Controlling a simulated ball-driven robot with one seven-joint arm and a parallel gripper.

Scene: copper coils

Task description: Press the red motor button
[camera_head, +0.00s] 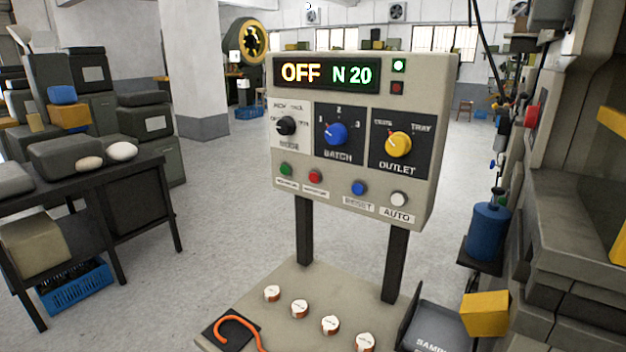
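A beige control panel (430,130) stands upright on two dark posts in the middle of the view. The small round red button (315,177) sits in its lower row, between a green button (286,169) and a blue button (359,188). A white button (399,199) is at the right end of the row, over a label reading AUTO. The label under the red button is too small to read. The display (326,74) reads OFF and N 20. Nothing covers the red button. My gripper is not in view.
Above the buttons are black, blue and yellow knobs (398,144). Below the panel, a beige plate (285,275) bears several white-topped copper coils and an orange hook (237,325). Machinery with a blue bottle (487,232) is at right. A dark table (165,170) stands at left.

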